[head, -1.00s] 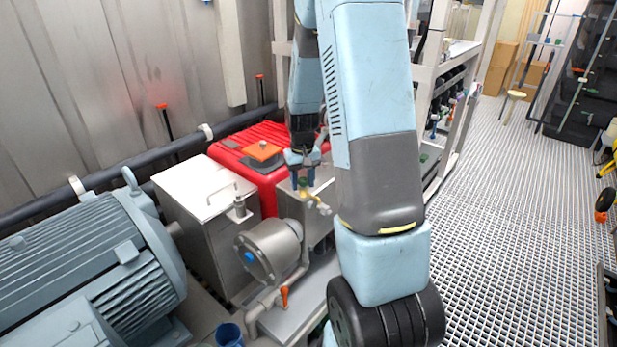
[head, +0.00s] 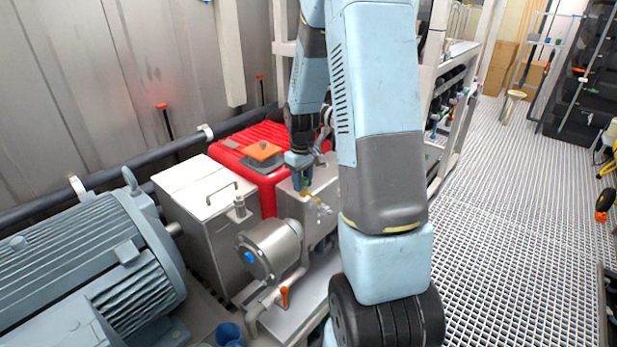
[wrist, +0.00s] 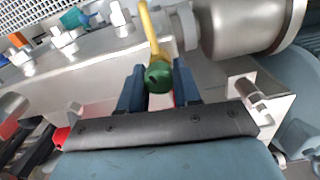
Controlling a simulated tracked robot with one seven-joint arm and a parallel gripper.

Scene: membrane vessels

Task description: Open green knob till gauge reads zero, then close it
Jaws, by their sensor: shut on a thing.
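The green knob (wrist: 158,77) sits between my two blue fingers in the wrist view, at the end of a yellow stem (wrist: 149,30). My gripper (wrist: 159,85) is shut on the knob, a finger on each side. In the head view my gripper (head: 303,180) points down over the small yellow fitting (head: 307,196) beside the steel tank; the knob itself is mostly hidden there by the fingers. No readable gauge face shows in either view.
A steel pump housing (head: 272,250) with a blue cap stands in front of the fitting. An orange-handled valve (head: 284,296) is below it. A red case (head: 262,150) lies behind, a large grey motor (head: 90,265) at left.

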